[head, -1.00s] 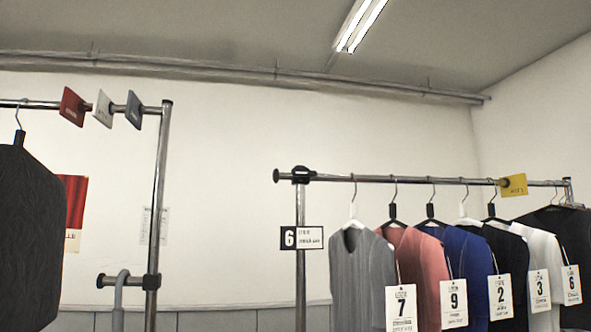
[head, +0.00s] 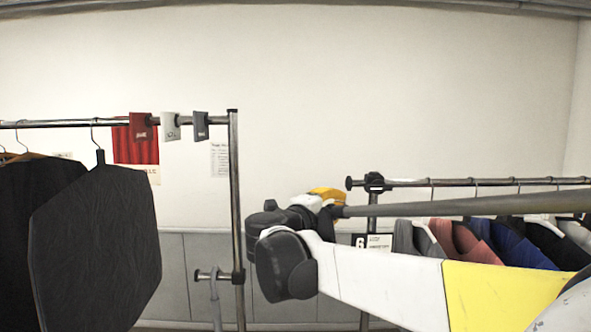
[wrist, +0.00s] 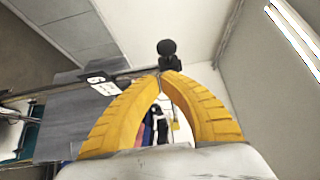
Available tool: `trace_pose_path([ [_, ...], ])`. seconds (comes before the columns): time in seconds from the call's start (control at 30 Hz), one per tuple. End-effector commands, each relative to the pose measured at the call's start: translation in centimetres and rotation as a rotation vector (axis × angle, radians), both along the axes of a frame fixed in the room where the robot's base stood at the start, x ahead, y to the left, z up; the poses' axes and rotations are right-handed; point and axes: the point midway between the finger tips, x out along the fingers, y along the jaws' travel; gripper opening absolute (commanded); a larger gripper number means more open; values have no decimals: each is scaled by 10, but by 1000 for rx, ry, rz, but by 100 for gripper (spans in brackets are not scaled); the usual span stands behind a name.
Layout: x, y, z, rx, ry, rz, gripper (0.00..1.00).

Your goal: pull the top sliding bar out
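The top bar (head: 450,182) of the right-hand rack is a metal rail with a black end knob (head: 349,183) and a black clamp (head: 375,182) on the upright. In the wrist view the knob (wrist: 167,47) shows just beyond the fingertips. My gripper (head: 327,194) has yellow fingers and appears just left of the knob in the head view. In the wrist view its curved fingertips (wrist: 160,73) meet, with nothing visible between them. Whether they touch the clamp or rail I cannot tell. My arm hides the rack's lower part.
Several garments (head: 508,243) hang on the right-hand rack, beside a number 6 sign (head: 372,242). A left rack (head: 236,200) carries dark garments (head: 96,245), tags and a lower side stub (head: 207,275). A gap lies between the racks.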

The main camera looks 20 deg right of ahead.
Motion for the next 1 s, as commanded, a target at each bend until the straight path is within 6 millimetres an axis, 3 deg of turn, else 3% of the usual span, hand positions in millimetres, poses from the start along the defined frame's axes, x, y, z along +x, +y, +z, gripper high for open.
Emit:
trace_pose_path([
  [0.17, 5, -12, -1, 18, 3, -24, 0],
  [0.63, 50, -75, 0, 14, 3, -22, 0],
  [1.0, 57, -83, -2, 14, 3, -19, 0],
])
